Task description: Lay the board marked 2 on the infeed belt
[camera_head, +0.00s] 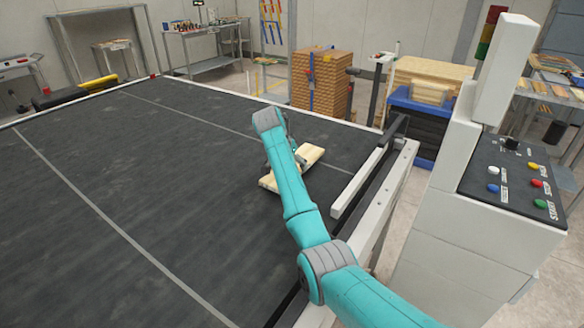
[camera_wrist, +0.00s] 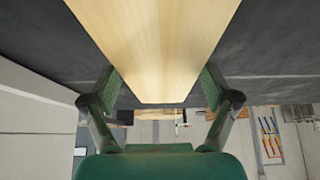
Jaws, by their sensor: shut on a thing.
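A pale wooden board (camera_head: 310,154) is over the dark infeed belt (camera_head: 130,190), near the belt's right side. Its two ends show on either side of my arm. No number is readable on it. In the wrist view the board (camera_wrist: 155,40) runs up from between the two green fingers of my gripper (camera_wrist: 160,88), which is shut on it. In the head view my gripper (camera_head: 270,162) is mostly hidden behind my arm. I cannot tell whether the board touches the belt or hangs just above it.
A pale guide rail (camera_head: 357,184) runs along the belt's right edge. A control panel (camera_head: 508,180) with coloured buttons stands right of it. Stacked boards (camera_head: 320,82) and a blue cart (camera_head: 412,125) stand beyond the belt. The belt's left and middle are clear.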

